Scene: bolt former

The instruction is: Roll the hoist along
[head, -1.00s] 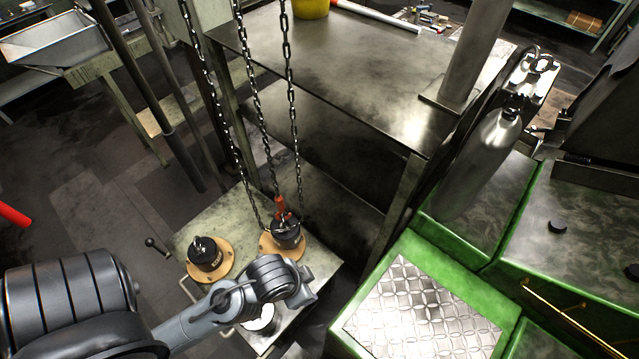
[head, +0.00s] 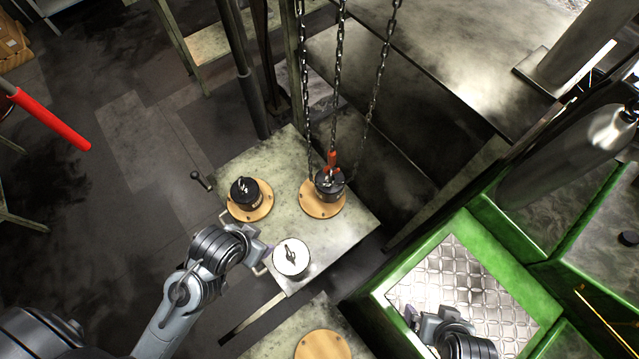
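The hoist's dark chains (head: 338,75) hang down to an orange-red hook (head: 331,160). The hook hangs at the top of a black cylindrical block (head: 329,188) on a round wooden base; whether it is latched cannot be told. The hoist's upper part is out of view. My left gripper (head: 262,252) is beside the left edge of the pale cart top, near its handle and a silver cylinder (head: 291,258). Its fingers are too small to read. My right gripper (head: 424,322) is low over the green machine's plate, its fingers unclear.
A second black block (head: 246,190) on a wooden base sits on the cart (head: 290,150), left of the hooked one. A bare wooden disc (head: 322,346) lies at the bottom. A dark metal table stands behind; a green-edged machine (head: 475,225) is at right. Open floor lies left.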

